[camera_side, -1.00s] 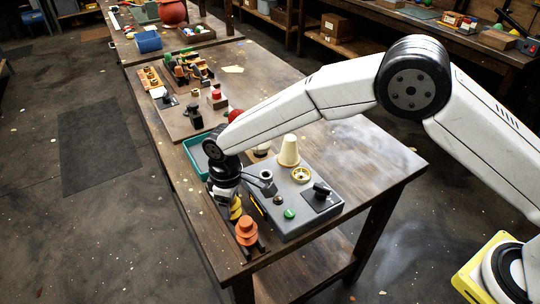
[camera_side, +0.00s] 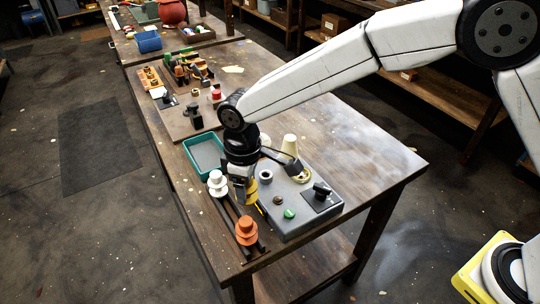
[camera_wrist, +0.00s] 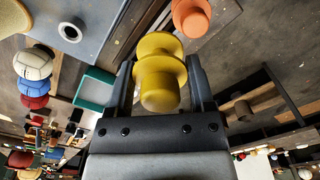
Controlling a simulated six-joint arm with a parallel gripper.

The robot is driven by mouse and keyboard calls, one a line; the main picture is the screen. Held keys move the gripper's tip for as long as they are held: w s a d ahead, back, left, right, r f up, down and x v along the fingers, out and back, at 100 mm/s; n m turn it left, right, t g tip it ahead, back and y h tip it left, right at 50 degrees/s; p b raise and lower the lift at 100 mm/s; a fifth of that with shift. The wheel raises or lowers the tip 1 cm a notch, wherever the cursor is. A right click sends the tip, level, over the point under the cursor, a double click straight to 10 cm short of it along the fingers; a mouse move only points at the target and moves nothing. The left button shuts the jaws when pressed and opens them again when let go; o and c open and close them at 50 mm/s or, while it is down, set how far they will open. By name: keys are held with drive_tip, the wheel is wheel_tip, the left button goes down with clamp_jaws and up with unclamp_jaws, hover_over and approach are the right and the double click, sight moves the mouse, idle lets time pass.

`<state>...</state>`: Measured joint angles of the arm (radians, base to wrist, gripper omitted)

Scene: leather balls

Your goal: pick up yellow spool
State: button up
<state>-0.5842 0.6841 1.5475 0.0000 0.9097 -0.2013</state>
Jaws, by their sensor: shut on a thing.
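The yellow spool (camera_wrist: 160,75) sits between the two dark fingers of my gripper (camera_wrist: 160,88) in the wrist view. In the side view my gripper (camera_side: 242,188) is shut on the yellow spool (camera_side: 252,191), which shows only in part behind the fingers. It is held above the dark rails (camera_side: 233,213), beside the grey control box. An orange spool (camera_side: 246,232) stands at the near end of the rails and a white spool (camera_side: 217,184) at the far end. The orange spool also shows at the top of the wrist view (camera_wrist: 192,16).
A teal tray (camera_side: 190,146) lies behind. The table's right part (camera_side: 365,150) is clear.

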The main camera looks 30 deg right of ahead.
drive_tip(key=s+d+r, duration=0.4)
drive_tip(key=s, duration=0.4)
drive_tip(key=shift+w+d, duration=0.1)
idle(0.7)
drive_tip(key=w+d, duration=0.2)
drive_tip(key=w, duration=0.6)
drive_tip(key=w+d, duration=0.3)
drive_tip(key=w, duration=0.5)
drive_tip(key=shift+w+d+f, duration=0.3)
drive_tip(key=shift+w+f, duration=0.05)
drive_tip(key=shift+f, duration=0.1)
drive_tip(key=shift+f, duration=0.15)
drive_tip(key=shift+f, duration=2.7)
drive_tip(key=shift+f, duration=1.5)
